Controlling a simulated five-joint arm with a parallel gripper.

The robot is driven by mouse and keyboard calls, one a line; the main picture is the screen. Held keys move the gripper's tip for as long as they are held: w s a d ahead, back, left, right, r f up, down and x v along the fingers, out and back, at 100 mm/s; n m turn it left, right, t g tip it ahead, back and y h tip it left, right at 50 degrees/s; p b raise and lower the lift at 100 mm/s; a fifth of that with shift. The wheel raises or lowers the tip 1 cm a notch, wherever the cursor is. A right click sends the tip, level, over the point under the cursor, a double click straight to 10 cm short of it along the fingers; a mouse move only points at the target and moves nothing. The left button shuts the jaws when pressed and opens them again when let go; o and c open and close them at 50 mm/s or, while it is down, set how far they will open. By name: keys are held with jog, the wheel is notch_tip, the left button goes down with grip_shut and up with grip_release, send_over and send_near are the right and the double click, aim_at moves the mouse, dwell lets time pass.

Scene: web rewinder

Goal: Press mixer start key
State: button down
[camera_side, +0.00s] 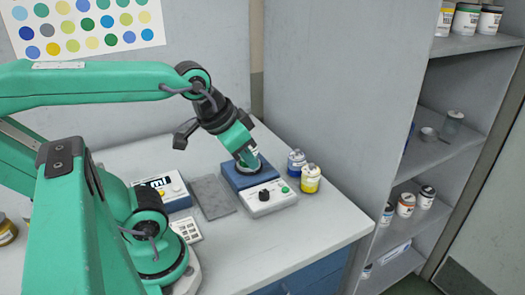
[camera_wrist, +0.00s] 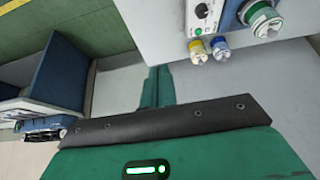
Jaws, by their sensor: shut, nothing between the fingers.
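The mixer (camera_side: 272,202) is a blue box with a white front panel that carries a black knob (camera_side: 264,195) and a small green key (camera_side: 285,189), which I take as the start key. A round container (camera_side: 260,163) is on its blue top, partly hidden by my gripper. My gripper (camera_side: 249,160) is shut and empty, angled down over the mixer's top, behind and left of the green key; I cannot tell whether it touches anything. In the wrist view, the panel with the green key (camera_wrist: 198,31) is at the top, apart from my gripper (camera_wrist: 159,72).
Blue (camera_side: 296,162) and yellow (camera_side: 310,178) paint jars stand right of the mixer. A grey mat (camera_side: 213,197) and a white-and-blue device with a display (camera_side: 165,187) lie left of it. A grey shelf (camera_side: 455,150) with jars rises at right. The bench front is clear.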

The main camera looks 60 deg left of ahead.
dwell(0.3)
jog(key=n+t+y, duration=0.2)
jog(key=n, duration=0.9)
send_over(284, 190)
notch_tip(284, 190, down, 11)
jog(key=shift+r, duration=0.1)
jog(key=shift+f, duration=4.4)
